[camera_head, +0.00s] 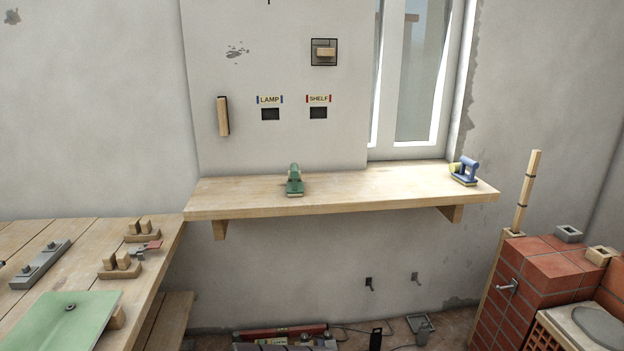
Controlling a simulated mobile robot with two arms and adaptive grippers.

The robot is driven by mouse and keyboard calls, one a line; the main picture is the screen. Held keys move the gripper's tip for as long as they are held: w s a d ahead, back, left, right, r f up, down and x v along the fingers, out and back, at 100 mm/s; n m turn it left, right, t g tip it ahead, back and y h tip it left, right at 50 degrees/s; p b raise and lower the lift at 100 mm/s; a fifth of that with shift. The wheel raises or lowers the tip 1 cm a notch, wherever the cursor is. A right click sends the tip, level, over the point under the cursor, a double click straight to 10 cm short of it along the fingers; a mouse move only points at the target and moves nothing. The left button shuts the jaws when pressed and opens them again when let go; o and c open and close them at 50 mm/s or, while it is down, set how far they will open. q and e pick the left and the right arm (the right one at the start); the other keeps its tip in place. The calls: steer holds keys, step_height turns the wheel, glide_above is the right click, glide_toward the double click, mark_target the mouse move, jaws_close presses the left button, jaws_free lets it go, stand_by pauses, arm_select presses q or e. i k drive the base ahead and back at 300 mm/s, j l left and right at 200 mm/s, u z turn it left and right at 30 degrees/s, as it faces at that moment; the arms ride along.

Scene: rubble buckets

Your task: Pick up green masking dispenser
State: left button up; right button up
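A blue dispenser-like tool (465,171) with a yellow part stands near the right end of the same shelf. Nothing touches or covers the green dispenser. Neither of my grippers shows in the head view.
A wooden workbench (160,259) at left holds a green board (62,322) and wooden blocks. A brick structure (550,265) stands at right. Tools, including a red level (280,332), lie on the floor below. The shelf between the two dispensers is clear.

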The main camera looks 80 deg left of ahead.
mark_target(294, 185)
steer(key=u, duration=2.65)
steer(key=i+j+z, duration=0.1)
steer(key=i, duration=0.25)
steer(key=i+j+z, duration=0.1)
steer(key=i, duration=0.25)
